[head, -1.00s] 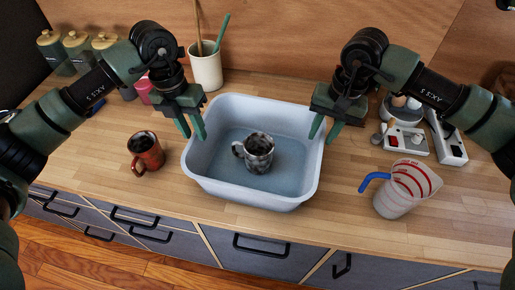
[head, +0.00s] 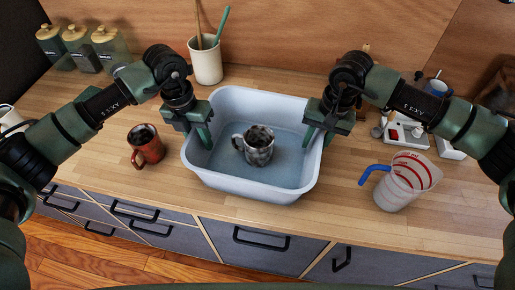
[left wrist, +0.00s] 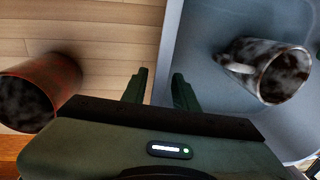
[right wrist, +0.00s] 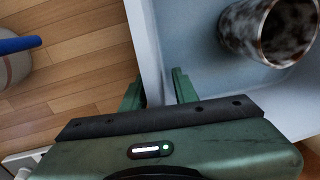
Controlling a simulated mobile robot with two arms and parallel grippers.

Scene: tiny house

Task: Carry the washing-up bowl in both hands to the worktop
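The pale blue washing-up bowl (head: 225,185) stands on the wooden worktop, with a mottled grey mug (head: 258,146) upright inside it. My left gripper (head: 199,138) is down at the bowl's left wall. In the left wrist view its fingers (left wrist: 160,90) stand apart, one on each side of the wall (left wrist: 165,50). My right gripper (head: 318,135) is down at the right wall. In the right wrist view its fingers (right wrist: 156,90) also stand apart on either side of the wall (right wrist: 147,45). The finger tips inside and outside the bowl are partly hidden.
A rust-red mug (head: 146,146) stands left of the bowl. A measuring jug (head: 405,182) with a blue handle stands to the right. A utensil pot (head: 206,62) is behind, canisters (head: 80,48) are back left, and a socket strip (head: 405,133) is back right. Drawers (head: 262,242) are in front.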

